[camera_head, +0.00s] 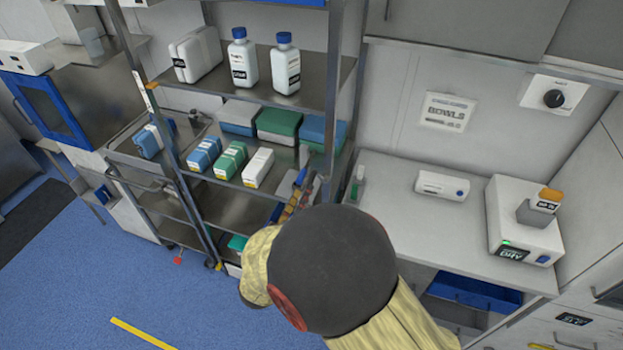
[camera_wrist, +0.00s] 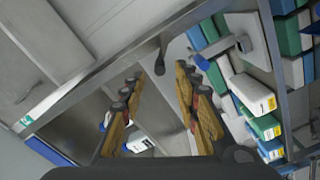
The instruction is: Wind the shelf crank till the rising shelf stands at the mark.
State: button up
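The steel shelf rack (camera_head: 335,75) stands left of centre in the head view, its shelves stacked with bottles and boxes. I cannot tell which shelf is the rising one. My gripper (camera_head: 298,188) is at the rack's right post, largely hidden behind my arm. In the wrist view my gripper (camera_wrist: 158,76) is open, with two wood-coloured fingers apart. A dark knob on a short stem (camera_wrist: 159,67) appears between the fingertips; contact cannot be told. I cannot make out the mark clearly.
White bottles (camera_head: 286,68) stand on the upper shelf, green and blue boxes (camera_head: 278,124) below. A worktop (camera_head: 400,205) with devices lies right of the rack. A steel trolley (camera_head: 155,190) adjoins its left. Blue floor (camera_head: 90,270) is open at lower left.

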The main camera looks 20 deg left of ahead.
aim_at(311, 177)
jog(key=w, duration=0.7)
jog(key=shift+d, duration=0.3)
jog(key=shift+c, duration=0.5)
grip_shut()
